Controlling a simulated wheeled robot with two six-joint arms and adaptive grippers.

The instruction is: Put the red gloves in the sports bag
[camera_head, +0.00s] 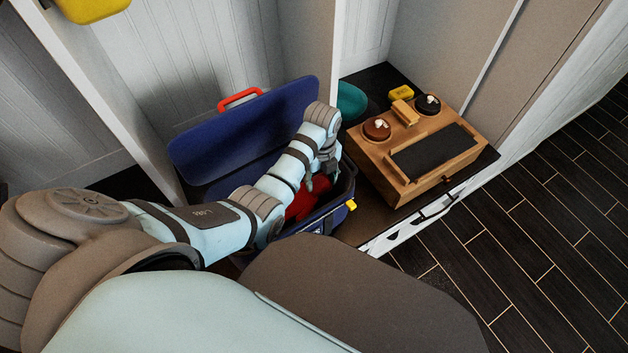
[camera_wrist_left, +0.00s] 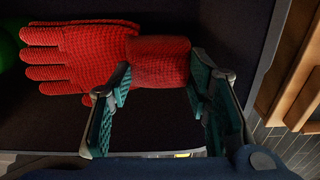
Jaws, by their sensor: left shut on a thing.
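The sports bag (camera_head: 230,135) is dark blue with a red handle on its raised lid. It stands open in the cubby, and my left arm crosses in front of it. The red gloves (camera_head: 303,204) show inside the bag opening, partly hidden by my arm. My left gripper (camera_head: 318,180) points down into the bag. In the left wrist view, the gripper (camera_wrist_left: 161,75) is shut on the cuff of the red gloves (camera_wrist_left: 90,52), and their fingers point left over a dark surface. My right gripper is not in view.
A wooden box (camera_head: 425,150) with a dark panel and round jars stands on the bench right of the bag. A small yellow item (camera_head: 401,93) and a teal object (camera_head: 351,101) are behind it. A green object (camera_wrist_left: 8,50) shows at the wrist view's left edge.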

